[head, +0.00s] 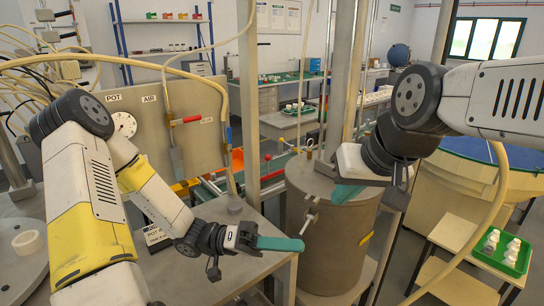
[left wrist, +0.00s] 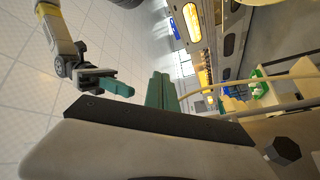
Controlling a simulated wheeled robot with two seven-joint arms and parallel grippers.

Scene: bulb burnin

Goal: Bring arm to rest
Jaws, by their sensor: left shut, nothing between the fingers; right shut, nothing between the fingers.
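My left gripper (head: 281,243) is in the lower middle of the head view. It is above the near edge of the grey table, with its teal fingers together and nothing between them. Its teal fingers also show in the left wrist view (left wrist: 161,92), close together and empty. My right gripper (head: 347,194) is in front of the upper side of the grey drum. Its teal fingers point down to the left, partly hidden by its white and black wrist, and it holds nothing. Neither gripper is seen touching anything.
The grey drum (head: 325,240) stands between my arms. The grey table (head: 225,275) lies under my left arm, with a gauge panel (head: 155,105) behind it. A green tray (head: 483,258) of white bulbs is at the right.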

